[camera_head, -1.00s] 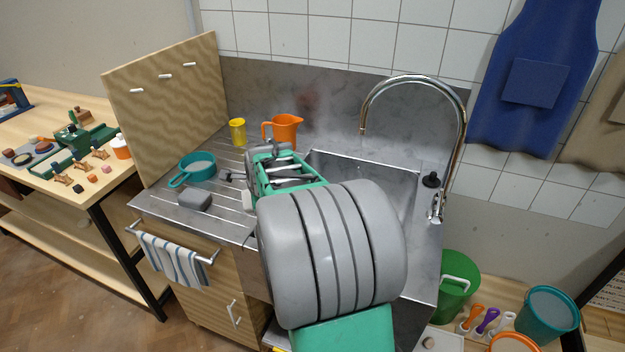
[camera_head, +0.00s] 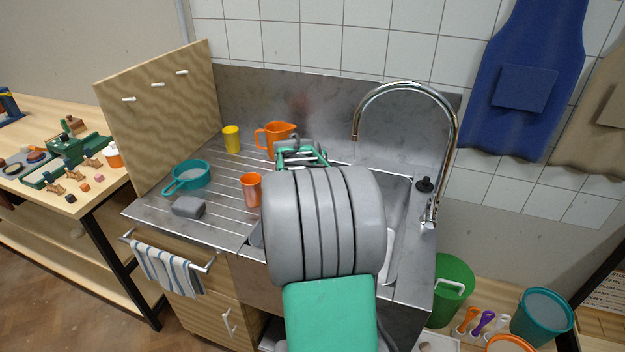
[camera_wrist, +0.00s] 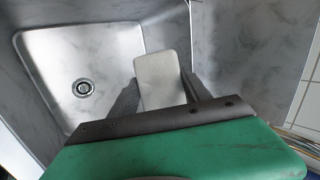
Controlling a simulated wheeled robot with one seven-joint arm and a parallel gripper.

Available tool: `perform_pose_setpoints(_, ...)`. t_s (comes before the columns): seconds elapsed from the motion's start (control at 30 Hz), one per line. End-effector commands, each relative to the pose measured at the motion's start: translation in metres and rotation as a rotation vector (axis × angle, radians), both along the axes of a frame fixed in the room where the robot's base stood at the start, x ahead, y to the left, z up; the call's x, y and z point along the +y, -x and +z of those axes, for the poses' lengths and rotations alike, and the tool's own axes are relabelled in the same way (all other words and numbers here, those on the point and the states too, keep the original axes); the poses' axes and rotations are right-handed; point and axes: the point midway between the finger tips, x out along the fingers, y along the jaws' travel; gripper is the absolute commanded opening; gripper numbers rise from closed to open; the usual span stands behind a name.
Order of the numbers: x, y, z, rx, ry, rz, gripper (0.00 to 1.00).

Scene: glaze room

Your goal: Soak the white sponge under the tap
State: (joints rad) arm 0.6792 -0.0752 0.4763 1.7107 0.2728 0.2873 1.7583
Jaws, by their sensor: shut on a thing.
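The white sponge (camera_wrist: 157,78) shows in the wrist view as a pale rounded block between the two dark fingers. My gripper (camera_wrist: 162,84) is shut on it. Beyond it, to the left in that view, lies the sink basin (camera_wrist: 55,55) with its round drain (camera_wrist: 83,88). In the head view my gripper (camera_head: 302,156) is at the back left of the sink (camera_head: 398,200), and my arm hides the sponge. The curved chrome tap (camera_head: 452,115) stands right of the gripper, its spout end apart from it. No water shows at the spout.
On the drainboard (camera_head: 222,208) stand an orange tumbler (camera_head: 250,190), an orange jug (camera_head: 272,138), a yellow cup (camera_head: 231,139), a teal pan (camera_head: 190,176) and a grey block (camera_head: 188,207). A pale object (camera_head: 388,258) shows at the sink's front right, partly hidden by my arm.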

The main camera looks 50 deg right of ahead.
Motion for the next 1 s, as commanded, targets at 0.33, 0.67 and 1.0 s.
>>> perform_pose_setpoints(0.33,-0.041,0.001,-0.007,0.001,-0.001,-0.001,0.23)
perform_pose_setpoints(0.67,-0.076,0.002,-0.017,0.000,0.001,-0.001,0.23)
perform_pose_setpoints(1.0,-0.084,0.001,-0.017,-0.001,0.001,0.001,0.23)
